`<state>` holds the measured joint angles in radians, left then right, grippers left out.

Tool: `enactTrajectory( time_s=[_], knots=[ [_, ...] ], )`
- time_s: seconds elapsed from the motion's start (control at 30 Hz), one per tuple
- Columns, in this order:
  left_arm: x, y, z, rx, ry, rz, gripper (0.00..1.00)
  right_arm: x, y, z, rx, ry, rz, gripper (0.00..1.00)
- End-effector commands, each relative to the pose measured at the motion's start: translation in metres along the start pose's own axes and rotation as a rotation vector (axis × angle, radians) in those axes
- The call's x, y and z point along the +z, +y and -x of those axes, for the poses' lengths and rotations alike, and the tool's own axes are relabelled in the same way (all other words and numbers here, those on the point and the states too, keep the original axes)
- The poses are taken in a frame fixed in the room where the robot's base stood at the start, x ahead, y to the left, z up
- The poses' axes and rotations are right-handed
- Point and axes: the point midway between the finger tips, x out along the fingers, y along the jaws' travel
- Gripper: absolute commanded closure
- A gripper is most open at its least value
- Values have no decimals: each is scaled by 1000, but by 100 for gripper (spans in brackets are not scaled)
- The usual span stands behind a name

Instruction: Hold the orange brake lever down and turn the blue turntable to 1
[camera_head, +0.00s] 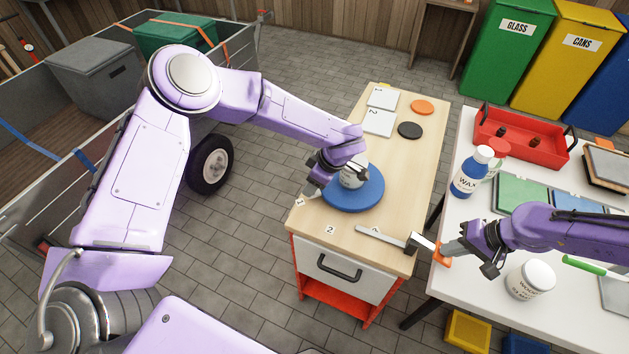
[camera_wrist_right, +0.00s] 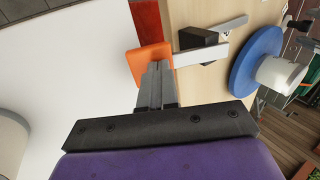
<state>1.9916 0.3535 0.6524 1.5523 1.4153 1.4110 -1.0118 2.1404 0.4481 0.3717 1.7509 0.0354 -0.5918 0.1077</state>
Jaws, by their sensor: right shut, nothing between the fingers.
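The blue turntable (camera_head: 362,196) lies on the wooden workbench, with a white jar (camera_head: 355,173) on it. My left gripper (camera_head: 309,190) is at the turntable's left side, beside the jar; its fingers are too small and overlapped to judge their opening. The brake lever's orange end (camera_head: 441,260) sticks out past the bench's right edge. My right gripper (camera_head: 449,249) is shut, with its fingertips at the orange end and nothing held. In the right wrist view, the closed fingers (camera_wrist_right: 155,75) overlap the orange end (camera_wrist_right: 147,61). Contact is hard to confirm.
Number labels 1 (camera_head: 299,202) and 2 (camera_head: 330,230) lie along the bench's front edge. A metal bar (camera_head: 380,236) extends from the lever's black block (camera_head: 412,243). A white table (camera_head: 463,275) on the right carries a blue wax bottle (camera_head: 470,173) and a white jar (camera_head: 530,281).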

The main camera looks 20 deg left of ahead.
Motion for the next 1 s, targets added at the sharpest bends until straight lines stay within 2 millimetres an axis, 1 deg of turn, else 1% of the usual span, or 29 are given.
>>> enactTrajectory(
  time_s=[0.13,0.23,0.27,0.5,0.63,0.7,0.8,1.0],
  knots=[
    [0,0,2,0,0,0,48,0,0,0,0,-1,0,100],
    [0,0,16,2,0,1,48,0,0,0,0,-1,0,100],
    [0,0,22,3,-1,1,48,0,0,0,0,-1,0,100],
    [0,1,84,4,0,1,48,0,0,0,0,-1,0,100],
    [0,0,107,2,0,1,48,0,0,0,0,-1,0,100],
    [0,0,115,2,1,0,48,0,0,-1,0,-1,0,100],
    [0,0,120,1,1,0,48,0,0,-1,0,-2,0,100],
    [0,0,120,0,0,0,48,1,0,-1,0,-2,0,100]
  ],
)
